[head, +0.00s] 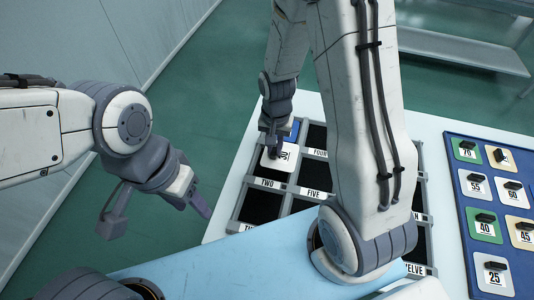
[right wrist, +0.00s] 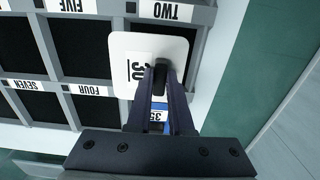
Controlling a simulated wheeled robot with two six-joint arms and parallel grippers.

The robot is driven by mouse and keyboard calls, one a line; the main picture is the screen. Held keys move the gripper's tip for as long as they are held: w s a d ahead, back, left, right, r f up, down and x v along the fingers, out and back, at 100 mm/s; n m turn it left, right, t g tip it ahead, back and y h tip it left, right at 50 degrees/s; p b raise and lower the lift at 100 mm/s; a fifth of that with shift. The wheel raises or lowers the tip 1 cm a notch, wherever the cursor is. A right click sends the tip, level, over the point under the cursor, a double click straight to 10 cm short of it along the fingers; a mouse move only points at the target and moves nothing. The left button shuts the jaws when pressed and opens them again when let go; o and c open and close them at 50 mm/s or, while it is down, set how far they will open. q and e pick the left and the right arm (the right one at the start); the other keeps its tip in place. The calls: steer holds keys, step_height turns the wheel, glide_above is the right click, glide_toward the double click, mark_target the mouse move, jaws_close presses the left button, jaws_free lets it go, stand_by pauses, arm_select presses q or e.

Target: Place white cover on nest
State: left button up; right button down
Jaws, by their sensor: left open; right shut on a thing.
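The white cover (head: 272,161) is marked 30 and has a black handle. My right gripper (head: 276,150) is shut on that handle, which shows in the right wrist view (right wrist: 161,72). The cover is over the compartment labelled TWO of the grey nest frame (head: 286,190), slightly turned against the grid in the right wrist view. I cannot tell whether it touches the frame. A blue cover (right wrist: 153,115) marked 35 is in the compartment beside it, partly hidden by my gripper. My left gripper (head: 157,216) is open and empty, left of the table.
Compartments labelled FOUR and FIVE (head: 315,174) look dark and empty. My right arm hides part of the grid. A blue panel (head: 463,222) at the right holds several numbered covers in white, green and cream. A grey shelf (head: 470,50) stands behind.

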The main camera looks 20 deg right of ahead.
mark_target(268, 156)
steer(key=shift+w+a+f, duration=0.55)
steer(key=shift+a, duration=0.2)
steer(key=shift+f, duration=2.1)
steer(key=shift+f, duration=0.2)
steer(key=c, duration=0.8)
jaws_free()
steer(key=shift+r, duration=0.1)
steer(key=shift+r, duration=0.1)
